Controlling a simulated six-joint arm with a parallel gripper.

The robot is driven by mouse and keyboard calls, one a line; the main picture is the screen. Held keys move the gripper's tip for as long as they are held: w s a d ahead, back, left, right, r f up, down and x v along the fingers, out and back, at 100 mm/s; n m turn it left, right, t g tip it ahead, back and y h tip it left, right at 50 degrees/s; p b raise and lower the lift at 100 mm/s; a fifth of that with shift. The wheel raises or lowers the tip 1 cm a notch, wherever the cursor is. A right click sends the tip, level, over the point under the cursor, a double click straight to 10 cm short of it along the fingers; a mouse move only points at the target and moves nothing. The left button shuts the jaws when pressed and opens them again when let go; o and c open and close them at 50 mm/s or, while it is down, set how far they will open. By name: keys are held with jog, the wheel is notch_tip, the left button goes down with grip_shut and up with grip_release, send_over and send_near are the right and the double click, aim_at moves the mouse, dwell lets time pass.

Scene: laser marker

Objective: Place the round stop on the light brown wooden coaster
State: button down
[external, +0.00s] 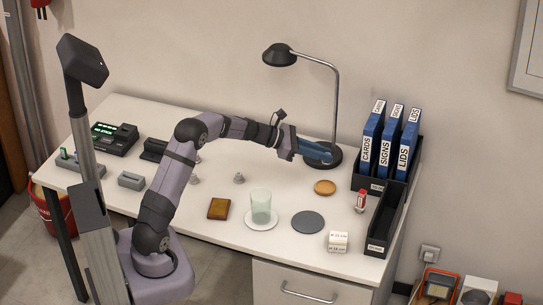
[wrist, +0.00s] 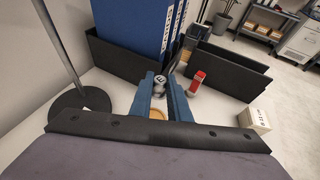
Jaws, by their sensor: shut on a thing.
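The light brown wooden coaster (external: 325,188) is round and lies on the desk below and slightly right of my gripper (external: 325,155) in the external view. Part of it (wrist: 157,113) shows between my blue fingers in the wrist view. My gripper (wrist: 161,82) is shut on a small grey metal piece, the round stop (wrist: 159,85), held between the fingertips. The stop is apart from the coaster in the wrist view. In the external view the fingers hide the stop.
A lamp base (external: 322,155) stands close behind my gripper. Blue binders (external: 385,145) and a black tray (external: 386,225) are at right, a red-and-white bottle (external: 361,200) nearer. A grey disc (external: 307,222), a glass (external: 261,204) and a darker square coaster (external: 218,209) lie in front.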

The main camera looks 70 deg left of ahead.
aim_at(319, 186)
jog(key=shift+f, duration=5.05)
jog(key=shift+f+b, duration=0.2)
jog(key=shift+b, duration=0.2)
jog(key=c, duration=1.7)
grip_release()
jog(key=shift+o, duration=0.2)
jog(key=shift+r, duration=0.15)
jog(key=shift+r+p, duration=0.15)
jog(key=shift+p, duration=0.15)
jog(key=v, duration=1.2)
jog(key=shift+b, duration=0.35)
